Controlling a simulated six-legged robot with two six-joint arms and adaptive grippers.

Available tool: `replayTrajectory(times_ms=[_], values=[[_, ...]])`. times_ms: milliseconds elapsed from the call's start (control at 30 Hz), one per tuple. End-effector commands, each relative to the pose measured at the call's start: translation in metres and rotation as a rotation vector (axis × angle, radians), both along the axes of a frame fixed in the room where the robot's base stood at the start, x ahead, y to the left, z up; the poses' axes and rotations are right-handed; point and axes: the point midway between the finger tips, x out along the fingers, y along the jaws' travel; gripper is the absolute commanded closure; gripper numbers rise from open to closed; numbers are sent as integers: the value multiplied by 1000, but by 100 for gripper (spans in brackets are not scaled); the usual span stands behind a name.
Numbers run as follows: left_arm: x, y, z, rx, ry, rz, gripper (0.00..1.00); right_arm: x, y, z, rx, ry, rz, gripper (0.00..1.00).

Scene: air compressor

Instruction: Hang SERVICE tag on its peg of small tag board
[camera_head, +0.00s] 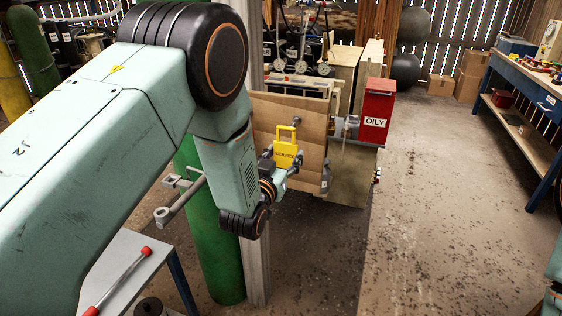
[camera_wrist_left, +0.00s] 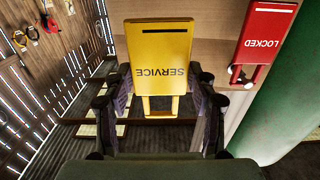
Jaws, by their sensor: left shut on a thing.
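The yellow SERVICE tag (camera_head: 286,153) is upright in the head view, with its open handle loop at the top. My left gripper (camera_head: 282,168) is shut on this tag, in front of the brown tag board (camera_head: 312,126). In the left wrist view the SERVICE tag (camera_wrist_left: 158,50) appears upside down between the two fingers. A red LOCKED tag (camera_wrist_left: 266,36) is beside it at the right, in front of the board (camera_wrist_left: 214,17), with pale round peg ends at its loop. I cannot tell whether the SERVICE tag touches the board. Its peg cannot be made out. My right gripper does not show.
A green cylinder (camera_head: 215,262) and a pale post (camera_head: 257,275) stand close to my left wrist. A red OILY bin (camera_head: 376,112) is right of the board. A grey table (camera_head: 128,262) is at the lower left. The floor at the right is clear, before a blue workbench (camera_head: 530,82).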

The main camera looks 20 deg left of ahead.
Motion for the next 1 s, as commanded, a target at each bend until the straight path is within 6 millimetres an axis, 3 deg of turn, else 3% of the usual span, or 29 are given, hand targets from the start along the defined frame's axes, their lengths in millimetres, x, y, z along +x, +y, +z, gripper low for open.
replayTrajectory(times_ms=[1000], values=[[50, -2, -1, 0, -1, 0, 74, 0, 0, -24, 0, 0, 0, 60]])
